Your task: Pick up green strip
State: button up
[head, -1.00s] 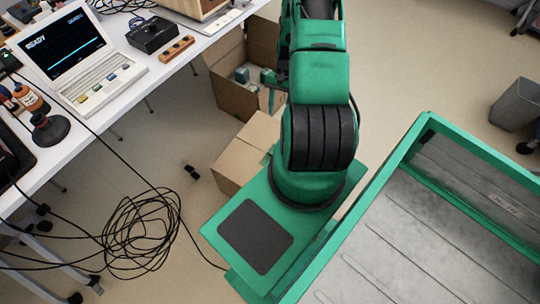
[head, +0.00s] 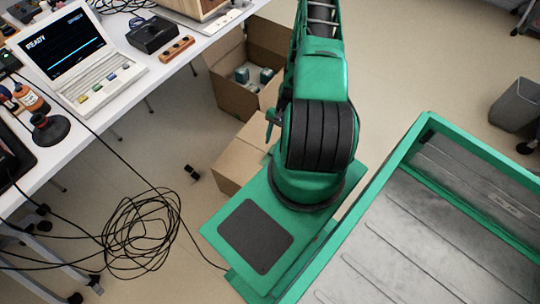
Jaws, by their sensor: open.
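I cannot make out a green strip in the head view. My green arm rises from its base plate and runs out of the top of the picture, covering part of the floor and boxes. The end of the arm with my gripper is not clearly in view. A small green part shows at the arm's left side, and I cannot tell what it is. An open cardboard box (head: 222,98) behind the arm holds small grey-green blocks (head: 241,75).
A white table (head: 100,113) at the left holds a laptop (head: 72,55), a black box (head: 153,35) and an orange strip (head: 176,48). A second carton (head: 240,155) stands close to my arm. Black cables (head: 140,235) lie coiled below. A grey bin (head: 515,105) stands far right.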

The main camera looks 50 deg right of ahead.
aim_at(271, 150)
jog(key=shift+x, duration=2.75)
jog(key=shift+a, duration=0.15)
jog(key=shift+r, duration=0.1)
jog(key=c, duration=1.1)
